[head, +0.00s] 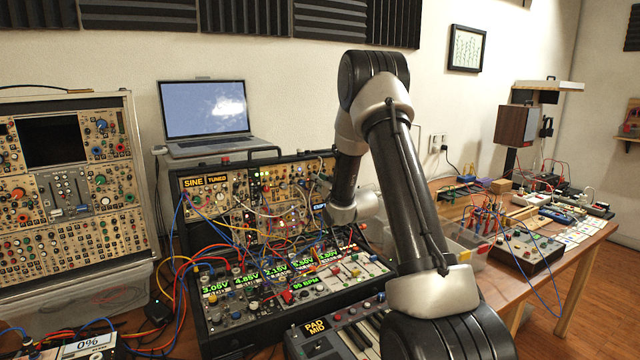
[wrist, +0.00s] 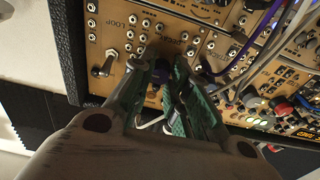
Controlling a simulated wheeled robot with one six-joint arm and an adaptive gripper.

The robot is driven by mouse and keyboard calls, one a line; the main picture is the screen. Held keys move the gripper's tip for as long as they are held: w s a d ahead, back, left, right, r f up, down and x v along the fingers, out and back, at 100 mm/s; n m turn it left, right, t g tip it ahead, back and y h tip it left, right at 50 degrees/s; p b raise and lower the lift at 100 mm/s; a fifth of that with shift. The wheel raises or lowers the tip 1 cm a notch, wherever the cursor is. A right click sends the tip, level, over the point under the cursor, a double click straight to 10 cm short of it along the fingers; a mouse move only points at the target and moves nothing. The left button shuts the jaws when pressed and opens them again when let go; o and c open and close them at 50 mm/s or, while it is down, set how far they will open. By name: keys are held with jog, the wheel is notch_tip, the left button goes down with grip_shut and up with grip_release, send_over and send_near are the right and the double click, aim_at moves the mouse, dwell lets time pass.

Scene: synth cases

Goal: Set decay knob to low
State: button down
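In the wrist view a dark knob (wrist: 159,73) sits on a tan synth panel (wrist: 205,18), below and left of small lettering that seems to read DECAY. My gripper (wrist: 159,70) has its two green-padded fingers on either side of this knob. The fingers stand apart, and I see no clear contact with the knob. The knob's pointer mark is not visible, so its setting cannot be told. In the head view the upright modular case (head: 181,215) stands on the table, with my arm reaching to its right part. The knob cannot be made out there.
A toggle switch (wrist: 104,64) is left of the fingers. Purple and white patch cables (wrist: 250,35) hang close on the right. In the head view a laptop (head: 205,112) stands behind the case, and a keyboard synth (head: 350,335) is in front.

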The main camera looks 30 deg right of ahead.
jog(key=shift+n, duration=0.3)
jog(key=shift+n+g+y, duration=0.35)
jog(key=shift+n+y, duration=0.05)
jog(key=shift+n, duration=4.15)
jog(key=shift+n+g+y, duration=0.35)
jog(key=shift+n+y, duration=0.05)
jog(key=shift+n, duration=4.15)
jog(key=c, duration=1.3)
grip_release()
jog(key=shift+c, duration=0.2)
